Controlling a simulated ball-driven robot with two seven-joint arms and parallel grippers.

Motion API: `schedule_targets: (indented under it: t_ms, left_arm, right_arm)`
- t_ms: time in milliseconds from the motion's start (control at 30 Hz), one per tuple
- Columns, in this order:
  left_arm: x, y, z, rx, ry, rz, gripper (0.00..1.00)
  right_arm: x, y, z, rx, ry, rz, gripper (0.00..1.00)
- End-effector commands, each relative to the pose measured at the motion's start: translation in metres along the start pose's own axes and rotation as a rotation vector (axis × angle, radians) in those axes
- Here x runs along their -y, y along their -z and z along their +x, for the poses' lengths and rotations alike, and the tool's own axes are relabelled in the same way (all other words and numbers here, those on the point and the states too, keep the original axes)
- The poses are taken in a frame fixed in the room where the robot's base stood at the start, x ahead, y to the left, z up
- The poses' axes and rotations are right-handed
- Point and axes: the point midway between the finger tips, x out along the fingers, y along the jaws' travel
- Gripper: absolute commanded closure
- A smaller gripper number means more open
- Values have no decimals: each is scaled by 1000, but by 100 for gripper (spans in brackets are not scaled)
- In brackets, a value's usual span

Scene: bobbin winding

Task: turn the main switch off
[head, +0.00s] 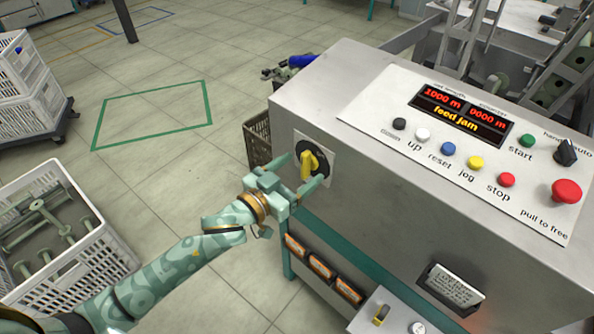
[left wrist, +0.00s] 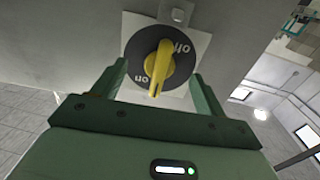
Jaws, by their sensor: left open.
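The main switch is a yellow handle (head: 308,167) on a round black dial with a pale square plate, on the machine's left side wall. In the left wrist view the yellow handle (left wrist: 159,68) stands nearly upright in the picture, with "off" printed to its upper right and "on" to its lower left. I cannot tell which end is the pointer. My left gripper (head: 301,173) is open in front of the switch, one finger on each side of the handle. In the left wrist view the fingers (left wrist: 158,74) show gaps to the handle. My right gripper is out of view.
The machine's top panel (head: 375,105) carries several buttons, a red stop knob (head: 566,191) and a display (head: 458,109) reading "feed jam". White crates (head: 100,262) stand at the left, one holding bobbins. A brown basket (head: 258,140) stands behind the switch side. Open floor lies between.

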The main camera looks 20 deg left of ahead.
Motion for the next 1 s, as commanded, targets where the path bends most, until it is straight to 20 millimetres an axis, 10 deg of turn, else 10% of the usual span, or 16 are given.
schedule_targets:
  t_ms: [1000]
  left_arm:
    - [0,0,23,0,0,-1,27]
  right_arm:
    - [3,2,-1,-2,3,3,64]
